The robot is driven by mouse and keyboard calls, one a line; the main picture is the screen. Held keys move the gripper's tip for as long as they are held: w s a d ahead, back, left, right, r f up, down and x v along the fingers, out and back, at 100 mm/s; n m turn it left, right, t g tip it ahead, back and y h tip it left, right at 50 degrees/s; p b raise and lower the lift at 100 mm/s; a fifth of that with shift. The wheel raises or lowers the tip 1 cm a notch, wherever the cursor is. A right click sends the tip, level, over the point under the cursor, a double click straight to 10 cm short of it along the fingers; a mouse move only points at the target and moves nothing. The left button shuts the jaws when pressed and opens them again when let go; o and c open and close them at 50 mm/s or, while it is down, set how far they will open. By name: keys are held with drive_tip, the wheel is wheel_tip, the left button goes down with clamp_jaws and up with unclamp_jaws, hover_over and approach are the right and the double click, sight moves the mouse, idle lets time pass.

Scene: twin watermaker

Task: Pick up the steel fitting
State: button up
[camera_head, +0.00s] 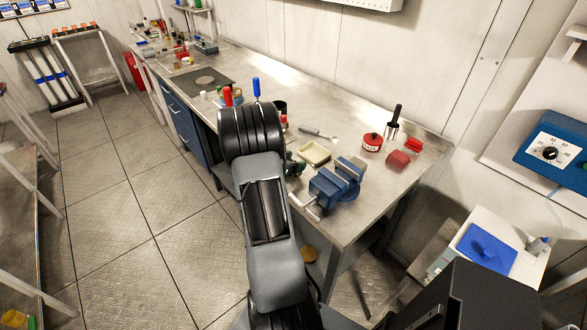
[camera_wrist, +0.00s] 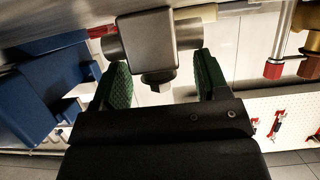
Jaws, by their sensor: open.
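The steel fitting (camera_wrist: 158,38) is a grey block with a round stub on each side and a smaller stub pointing toward my gripper, seen in the wrist view. My gripper (camera_wrist: 163,76) is open, with one green-padded finger on each side of the fitting's near stub. The side stubs lie around the fingertips; whether the pads touch the fitting I cannot tell. In the head view my gripper (camera_head: 293,163) shows only as a small green part beside my arm, over the bench, and I cannot make out the fitting there.
A blue vise (camera_head: 337,184) stands at the bench's front edge, close to my gripper; it also appears in the wrist view (camera_wrist: 40,95). A cream tray (camera_head: 314,153), a red pot (camera_head: 372,142) and a red block (camera_head: 398,160) sit on the bench (camera_head: 350,222).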

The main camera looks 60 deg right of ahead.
drive_tip(key=shift+c, duration=0.4)
drive_tip(key=c, duration=1.1)
drive_tip(key=shift+r, duration=0.15)
